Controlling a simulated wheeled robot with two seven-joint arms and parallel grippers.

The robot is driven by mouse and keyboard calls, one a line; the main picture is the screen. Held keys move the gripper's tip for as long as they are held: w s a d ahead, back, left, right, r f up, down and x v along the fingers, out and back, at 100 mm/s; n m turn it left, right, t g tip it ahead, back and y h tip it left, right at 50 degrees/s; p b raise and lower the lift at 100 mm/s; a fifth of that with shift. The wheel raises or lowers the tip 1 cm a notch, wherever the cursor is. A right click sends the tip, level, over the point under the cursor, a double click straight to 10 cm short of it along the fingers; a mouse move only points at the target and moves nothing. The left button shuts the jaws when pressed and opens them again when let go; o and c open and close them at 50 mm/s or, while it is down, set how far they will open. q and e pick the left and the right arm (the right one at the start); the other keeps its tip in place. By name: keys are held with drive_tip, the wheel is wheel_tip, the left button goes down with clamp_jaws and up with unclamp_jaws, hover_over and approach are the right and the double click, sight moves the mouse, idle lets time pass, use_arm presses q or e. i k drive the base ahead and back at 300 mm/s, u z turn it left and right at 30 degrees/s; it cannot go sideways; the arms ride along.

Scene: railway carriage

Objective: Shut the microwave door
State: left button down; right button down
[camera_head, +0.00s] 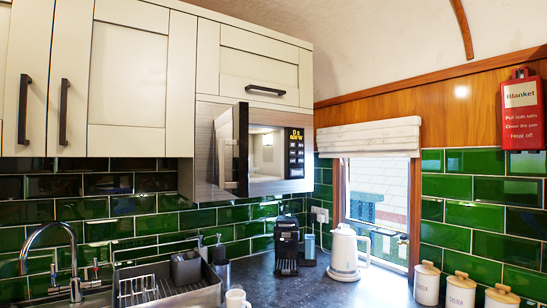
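The microwave (295,185) is built in under the wall cabinets, near the middle of the view. Its door (241,150) stands open, swung out toward me and seen nearly edge-on, at the left side of the lit cavity (267,153). A pale vertical handle (229,165) shows on the door's outer side. The dark control panel (295,152) with a lit display is right of the cavity. Neither of my grippers is in view.
Below is a dark counter (290,292) with a coffee machine (287,246), a white kettle (347,252) and several canisters (461,290). A sink tap (73,262) and dish rack (168,285) are at lower left. The space in front of the microwave looks clear.

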sight(231, 129)
drive_tip(key=u, duration=0.15)
drive_tip(key=i, duration=0.85)
drive_tip(key=u, duration=0.5)
